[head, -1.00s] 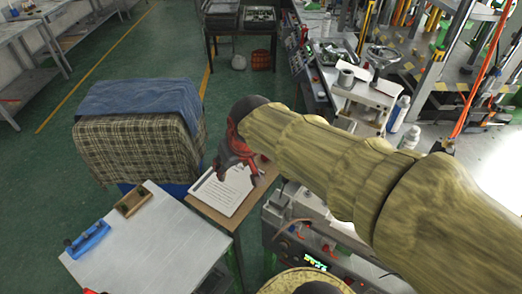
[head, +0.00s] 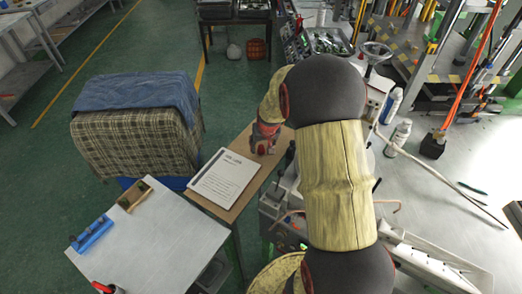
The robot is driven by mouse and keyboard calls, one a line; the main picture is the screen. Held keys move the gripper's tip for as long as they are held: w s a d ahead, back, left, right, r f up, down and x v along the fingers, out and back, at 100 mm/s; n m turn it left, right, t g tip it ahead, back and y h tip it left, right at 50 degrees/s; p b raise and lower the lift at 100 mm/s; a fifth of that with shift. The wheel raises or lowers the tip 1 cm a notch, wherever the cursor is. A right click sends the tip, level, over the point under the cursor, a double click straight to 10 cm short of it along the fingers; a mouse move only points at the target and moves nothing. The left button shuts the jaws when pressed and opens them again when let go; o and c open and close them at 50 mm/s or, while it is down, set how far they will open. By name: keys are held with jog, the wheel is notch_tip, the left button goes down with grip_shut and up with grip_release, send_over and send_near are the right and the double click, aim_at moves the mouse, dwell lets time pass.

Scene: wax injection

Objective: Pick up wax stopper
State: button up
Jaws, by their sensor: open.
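My gripper (head: 264,146) points down over the wooden board beside the clipboard sheet, at the end of my sleeved arm; it is open and nothing shows in it. Its fingertips are small and partly blurred. I cannot tell for sure which thing is the wax stopper. A blue holder (head: 91,234) with several dark knobs lies on the left side of the white table. A wooden block (head: 134,195) with dark green pieces lies just behind it. Both are well to the left of my gripper. My arm hides part of the machine on the right.
The white table (head: 170,240) has a bare middle, with a red and black item (head: 107,288) at its front edge. A printed sheet (head: 224,180) lies on the wooden board (head: 240,148). A cloth-covered stack (head: 135,145) stands behind. White bottles (head: 399,137) stand right of my arm.

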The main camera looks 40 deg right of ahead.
aim_at(262, 147)
jog(key=x, duration=0.4)
jog(key=shift+w+f, duration=0.1)
jog(key=shift+f, duration=0.3)
jog(key=shift+c, duration=0.4)
jog(key=c, duration=1.1)
jog(key=shift+r, duration=0.2)
